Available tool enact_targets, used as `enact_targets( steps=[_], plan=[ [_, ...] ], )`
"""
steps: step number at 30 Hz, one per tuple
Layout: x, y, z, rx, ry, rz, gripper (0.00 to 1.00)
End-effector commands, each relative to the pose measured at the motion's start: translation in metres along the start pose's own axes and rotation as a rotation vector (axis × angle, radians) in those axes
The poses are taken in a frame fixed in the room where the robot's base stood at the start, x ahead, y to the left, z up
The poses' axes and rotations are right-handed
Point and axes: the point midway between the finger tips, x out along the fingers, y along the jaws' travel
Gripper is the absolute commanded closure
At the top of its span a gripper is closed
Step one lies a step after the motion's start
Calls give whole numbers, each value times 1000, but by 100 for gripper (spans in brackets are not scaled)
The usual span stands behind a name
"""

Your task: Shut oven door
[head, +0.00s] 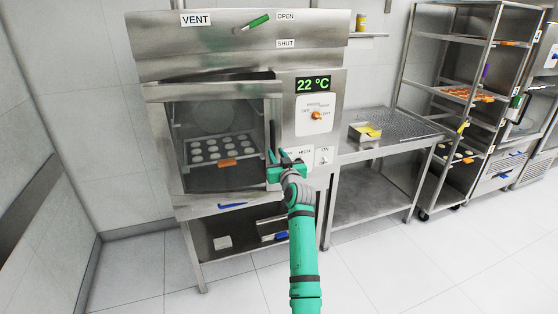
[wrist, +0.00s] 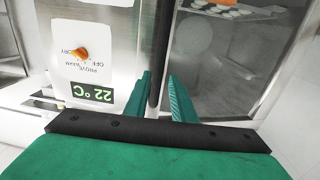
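The steel oven's glass door (head: 215,92) is on the left in the head view, with a dark gap along its top right. It looks slightly ajar. Its dark vertical handle (head: 272,135) is at the door's right edge, and the handle also shows in the wrist view (wrist: 161,45). My gripper (head: 278,158) is at the handle's lower end. In the wrist view my gripper (wrist: 160,88) has its two green fingers apart, one on each side of the handle. I cannot tell whether either finger touches it.
A tray of pale rounds (head: 220,147) is inside the oven. The control panel (head: 316,115) reads 22 °C. A steel table (head: 385,150) with a yellow-topped box (head: 364,132) stands to the right, then a tray rack (head: 455,100). The floor in front is clear.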

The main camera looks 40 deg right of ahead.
Motion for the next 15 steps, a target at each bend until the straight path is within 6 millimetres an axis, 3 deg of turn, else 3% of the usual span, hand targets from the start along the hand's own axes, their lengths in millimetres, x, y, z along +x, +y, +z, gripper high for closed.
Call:
enact_targets(
  steps=[6,15],
  plan=[
    [-26,0,0,1,1,0,77],
    [-36,-1,0,0,0,0,77]
  ],
)
